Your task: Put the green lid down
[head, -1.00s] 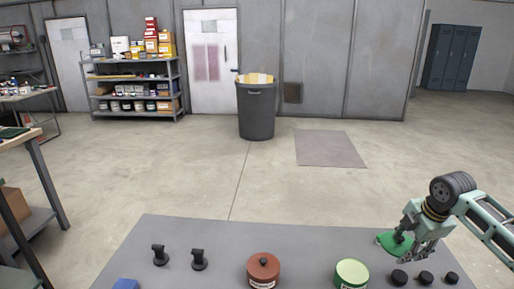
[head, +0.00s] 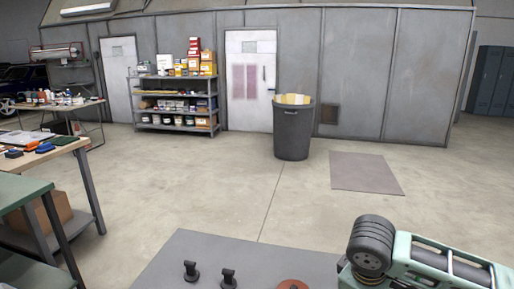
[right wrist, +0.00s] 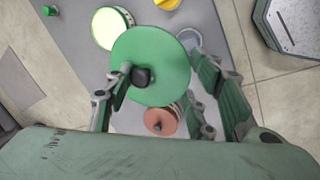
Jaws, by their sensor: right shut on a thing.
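The green lid (right wrist: 165,50) with its dark knob (right wrist: 141,77) is in my right gripper (right wrist: 156,62), which is shut on it, in the right wrist view. The lid is above the grey table, between the two fingers. A green canister with a pale top (right wrist: 112,27) stands beyond the lid, partly covered by it in the picture. The head view shows only my right arm at lower right; its gripper and the lid are out of that frame. My left gripper is in neither view.
A red-brown lidded canister (right wrist: 160,122) stands on the grey table (head: 215,248); its top also shows in the head view (head: 293,285). Two black knobbed pieces (head: 190,271) (head: 228,278) stand to its left. A yellow thing (right wrist: 167,4) and a green one (right wrist: 49,10) also show.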

